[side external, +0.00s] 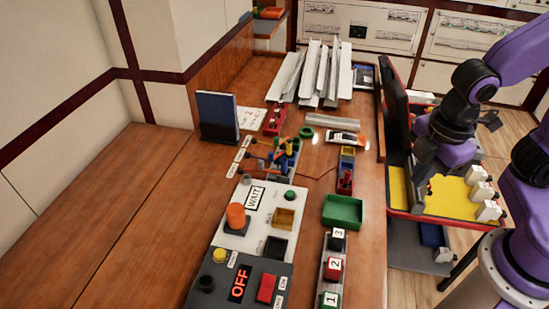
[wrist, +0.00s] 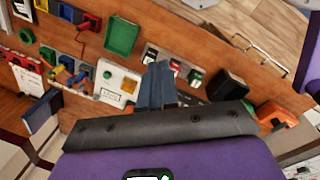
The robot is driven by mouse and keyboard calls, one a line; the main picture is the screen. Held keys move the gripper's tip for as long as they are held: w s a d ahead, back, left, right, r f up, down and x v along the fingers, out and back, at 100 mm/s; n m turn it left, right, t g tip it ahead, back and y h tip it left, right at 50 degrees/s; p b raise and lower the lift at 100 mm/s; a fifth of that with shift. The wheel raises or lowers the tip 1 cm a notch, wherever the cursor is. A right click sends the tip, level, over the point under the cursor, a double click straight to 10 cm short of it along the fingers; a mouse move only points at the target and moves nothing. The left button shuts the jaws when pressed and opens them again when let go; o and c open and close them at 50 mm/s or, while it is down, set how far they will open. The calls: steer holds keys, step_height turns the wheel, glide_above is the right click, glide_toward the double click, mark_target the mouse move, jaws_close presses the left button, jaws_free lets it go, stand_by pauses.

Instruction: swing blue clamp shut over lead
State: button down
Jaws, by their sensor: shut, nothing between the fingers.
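A blue clamp block (side external: 283,160) sits mid-bench in the side view, among small yellow, orange and black parts. The same cluster shows at the left of the wrist view as a blue block (wrist: 82,74). The clamp is too small to tell how its lever stands. A thin red lead (side external: 318,175) runs from beside the block toward a small coloured box. My gripper (side external: 426,184) hangs to the right of the bench, well apart from the clamp, over a yellow-topped cart. In the wrist view its fingers (wrist: 158,75) are together and empty.
A green tray (side external: 343,212), a panel with a red OFF display (side external: 239,283), and numbered blocks (side external: 334,268) stand on the near bench. A dark blue upright board (side external: 217,116) stands left of the clamp. White strips (side external: 318,72) lie behind. The left bench is bare.

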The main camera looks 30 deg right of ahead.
steer(key=w+a+f+n+t+h, duration=0.2)
steer(key=w+a+f+n, duration=0.15)
steer(key=w+n, duration=0.5)
steer(key=w+a+f+n+t+h, duration=0.15)
steer(key=w+a+n, duration=0.4)
steer(key=w, duration=0.65)
steer(key=n+t+h, duration=0.2)
steer(key=n+t, duration=0.1)
steer(key=n, duration=1.3)
glide_toward(270, 157)
steer(key=x, duration=0.6)
steer(key=shift+w+a+m+g+h, duration=0.1)
steer(key=shift+w+m+g+h, duration=0.1)
steer(key=shift+m+g+h, duration=0.35)
steer(key=shift+w+a+m+g+h, duration=0.15)
steer(key=shift+w+m+g+h, duration=0.1)
steer(key=shift+m+g, duration=0.55)
